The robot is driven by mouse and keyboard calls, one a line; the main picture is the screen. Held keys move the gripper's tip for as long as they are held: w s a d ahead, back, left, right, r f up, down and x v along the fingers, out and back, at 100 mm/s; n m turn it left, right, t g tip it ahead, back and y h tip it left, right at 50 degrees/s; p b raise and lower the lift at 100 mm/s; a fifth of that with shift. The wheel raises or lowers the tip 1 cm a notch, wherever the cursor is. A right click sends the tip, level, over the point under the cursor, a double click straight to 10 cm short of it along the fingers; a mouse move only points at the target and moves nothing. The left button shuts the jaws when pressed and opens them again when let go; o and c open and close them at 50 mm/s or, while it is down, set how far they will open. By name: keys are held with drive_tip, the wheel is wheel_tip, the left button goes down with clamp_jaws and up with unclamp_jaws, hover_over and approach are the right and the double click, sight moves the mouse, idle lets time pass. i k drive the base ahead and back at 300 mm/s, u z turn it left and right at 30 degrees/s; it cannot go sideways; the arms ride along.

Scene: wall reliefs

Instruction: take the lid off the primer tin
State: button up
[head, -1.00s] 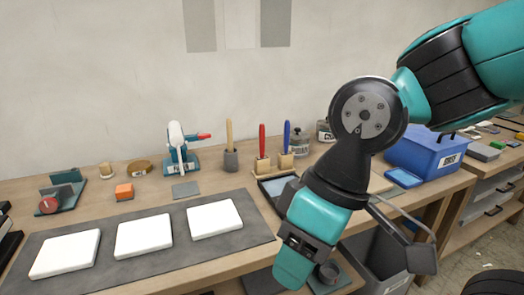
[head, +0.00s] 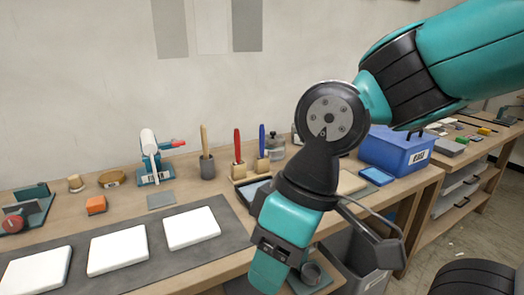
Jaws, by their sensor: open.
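A small grey tin with a lid and a pale label (head: 275,147) stands at the back of the bench, just right of the blue-handled tool. Its label is too small to read, so I cannot tell if it is the primer tin. Another tin (head: 296,135) behind it is mostly hidden by my arm. The lid of the nearer tin looks seated on top. My arm crosses the right half of the view, in front of and right of the tins. My gripper's fingertips do not show.
White slabs (head: 118,249) lie on a grey mat (head: 165,262) at left. Tools with red (head: 238,148) and blue (head: 262,140) handles stand in wooden holders. A blue bin (head: 395,150) and a blue pad (head: 376,175) are right of my arm. A grey bin (head: 365,265) stands below the bench.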

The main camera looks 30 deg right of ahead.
sight(273, 139)
drive_tip(key=z, duration=0.6)
drive_tip(key=i, duration=1.15)
drive_tip(key=u, duration=0.55)
